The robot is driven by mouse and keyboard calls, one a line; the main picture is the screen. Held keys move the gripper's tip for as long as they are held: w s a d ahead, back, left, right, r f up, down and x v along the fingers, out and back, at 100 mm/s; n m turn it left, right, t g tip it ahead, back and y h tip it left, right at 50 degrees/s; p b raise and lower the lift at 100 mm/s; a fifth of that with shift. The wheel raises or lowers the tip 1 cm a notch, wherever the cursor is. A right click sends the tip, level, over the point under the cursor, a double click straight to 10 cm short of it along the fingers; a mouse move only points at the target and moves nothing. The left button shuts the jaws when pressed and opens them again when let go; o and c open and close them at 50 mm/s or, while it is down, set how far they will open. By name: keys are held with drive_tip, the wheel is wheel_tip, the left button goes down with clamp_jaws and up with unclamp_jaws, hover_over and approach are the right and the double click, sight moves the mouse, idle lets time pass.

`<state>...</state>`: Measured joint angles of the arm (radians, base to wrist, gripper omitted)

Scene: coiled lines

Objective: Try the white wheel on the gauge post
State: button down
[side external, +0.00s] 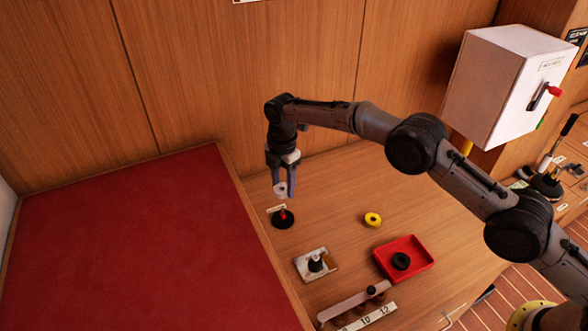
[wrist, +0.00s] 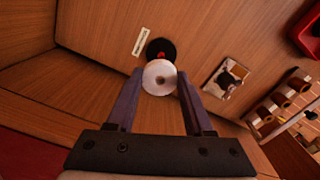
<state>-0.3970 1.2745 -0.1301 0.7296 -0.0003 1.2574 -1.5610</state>
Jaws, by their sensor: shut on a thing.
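The white wheel (side external: 280,190) is held between the fingertips of my gripper (side external: 283,187), which is shut on it. In the wrist view the wheel (wrist: 159,77) shows face-on with a small centre hole. Below it stands a short red post (side external: 283,214) on a black round base (side external: 277,223). The wheel is above this post and apart from it. In the wrist view the wheel covers part of the black base (wrist: 158,45), with a bit of red showing at its edge. A second, dark post (side external: 315,262) stands on a pale, stained plate (side external: 327,275); I cannot tell from labels which is the gauge post.
A yellow ring (side external: 373,219) lies on the wooden table. A red tray (side external: 421,250) holds a black ring (side external: 400,261). A numbered rack (side external: 368,318) is at the front. A raised red surface (side external: 140,245) borders the left; a wood wall is behind.

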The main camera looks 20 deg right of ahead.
drive_tip(key=shift+s+a+f, duration=0.15)
drive_tip(key=shift+s+f, duration=0.05)
drive_tip(key=shift+f, duration=2.45)
drive_tip(key=shift+f, duration=0.2)
drive_tip(key=shift+f, duration=0.7)
drive_tip(key=shift+f, duration=0.5)
drive_tip(key=shift+c, duration=1)
unclamp_jaws()
drive_tip(key=shift+r, duration=3.05)
